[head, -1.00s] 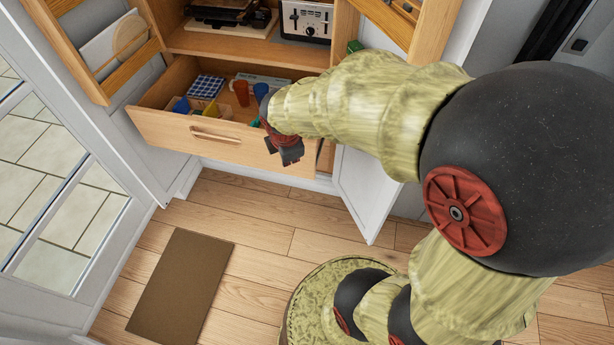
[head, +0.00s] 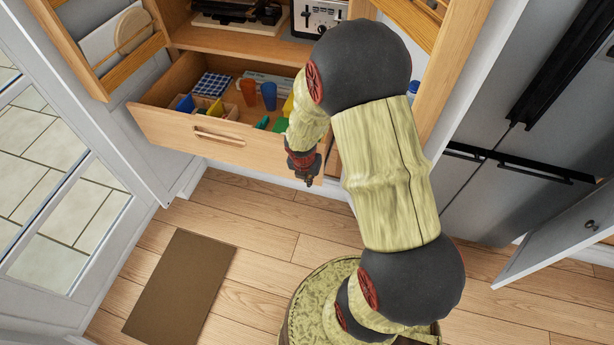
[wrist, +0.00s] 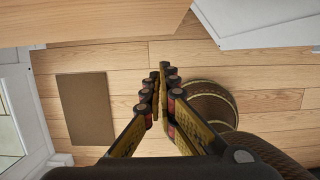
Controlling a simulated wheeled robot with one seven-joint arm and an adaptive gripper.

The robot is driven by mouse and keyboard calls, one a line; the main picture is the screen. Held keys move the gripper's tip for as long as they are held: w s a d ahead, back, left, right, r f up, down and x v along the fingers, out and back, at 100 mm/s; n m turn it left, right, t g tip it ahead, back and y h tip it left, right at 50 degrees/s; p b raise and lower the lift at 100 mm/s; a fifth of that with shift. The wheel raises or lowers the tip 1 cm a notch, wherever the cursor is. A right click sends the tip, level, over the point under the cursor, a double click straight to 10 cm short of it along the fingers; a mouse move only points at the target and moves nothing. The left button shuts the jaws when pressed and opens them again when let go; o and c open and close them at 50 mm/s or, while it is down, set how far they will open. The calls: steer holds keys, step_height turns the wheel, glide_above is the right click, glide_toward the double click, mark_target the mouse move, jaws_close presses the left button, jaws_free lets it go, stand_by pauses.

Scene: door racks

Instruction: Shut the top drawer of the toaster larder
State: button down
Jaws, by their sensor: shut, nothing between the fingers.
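The top drawer (head: 225,137) of the wooden toaster larder stands pulled out, with a pale wooden front and a bar handle (head: 217,137). Inside it are colored cups, a checked blue item and a small divided box. My gripper (head: 307,181) is shut and empty, pointing down just in front of the right end of the drawer front. In the wrist view the closed fingers (wrist: 163,72) hang over the floor, and a wooden panel edge (wrist: 90,18), likely the drawer front, lies at the top. Whether the gripper touches the drawer is unclear.
A toaster (head: 319,18) stands on the shelf above the drawer. Open larder doors with racks stand at left (head: 110,45) and right (head: 415,22). A white cabinet door (head: 565,235) hangs open at right. A brown mat (head: 182,285) lies on clear wooden floor.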

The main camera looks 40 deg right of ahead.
steer(key=w+d, duration=0.1)
steer(key=d+f+b, duration=0.1)
steer(key=w+d+f, duration=0.1)
steer(key=shift+w+d+f, duration=0.25)
steer(key=shift+w+d, duration=0.1)
stand_by(0.3)
